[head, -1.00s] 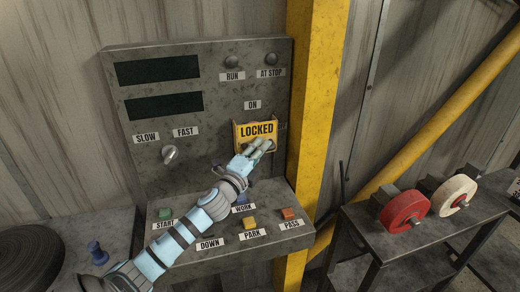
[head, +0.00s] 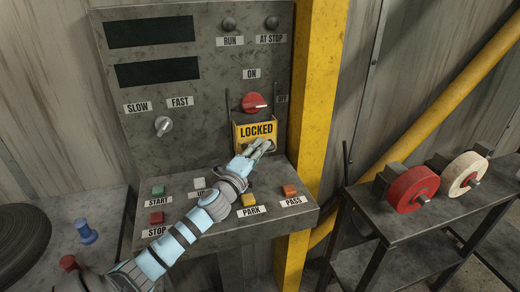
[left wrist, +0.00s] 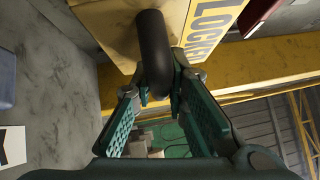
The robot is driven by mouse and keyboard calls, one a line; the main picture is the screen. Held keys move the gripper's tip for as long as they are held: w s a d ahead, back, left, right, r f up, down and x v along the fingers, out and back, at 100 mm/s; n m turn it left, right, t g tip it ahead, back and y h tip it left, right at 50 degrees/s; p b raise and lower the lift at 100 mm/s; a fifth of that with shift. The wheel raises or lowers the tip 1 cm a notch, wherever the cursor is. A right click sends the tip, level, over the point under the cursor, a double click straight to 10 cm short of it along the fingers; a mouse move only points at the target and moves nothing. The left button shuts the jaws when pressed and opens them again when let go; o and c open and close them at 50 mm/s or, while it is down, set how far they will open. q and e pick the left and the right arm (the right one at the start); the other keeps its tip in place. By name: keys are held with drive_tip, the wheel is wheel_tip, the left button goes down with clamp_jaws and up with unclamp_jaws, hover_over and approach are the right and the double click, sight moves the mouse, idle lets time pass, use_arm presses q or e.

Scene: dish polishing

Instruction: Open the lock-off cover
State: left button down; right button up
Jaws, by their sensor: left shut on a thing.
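The yellow lock-off cover (head: 254,132), marked LOCKED, sits low on the grey control panel (head: 215,138). A red rotary switch (head: 255,103) shows uncovered just above it, under the ON label. My left gripper (head: 262,148) is at the cover's lower edge. In the left wrist view, the cover (left wrist: 185,18) is at the top, and a black handle (left wrist: 154,50) sticks out from it between the fingers of my left gripper (left wrist: 158,92), which is shut on it. The red switch also shows in part at the upper right of that view (left wrist: 256,14). My right gripper is not in view.
Coloured push buttons, among them a yellow one (head: 248,199) and an orange one (head: 289,190), sit on the ledge below my left gripper. A yellow post (head: 320,90) stands close right of the panel. A bench (head: 420,232) with red and white wheels stands further right.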

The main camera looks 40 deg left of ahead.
use_arm(q)
drive_tip(key=shift+r, duration=0.1)
drive_tip(key=c, duration=1.6)
unclamp_jaws()
drive_tip(key=shift+o, duration=0.2)
drive_tip(key=shift+s, duration=0.25)
drive_tip(key=v, duration=1.1)
drive_tip(key=shift+s, duration=0.35)
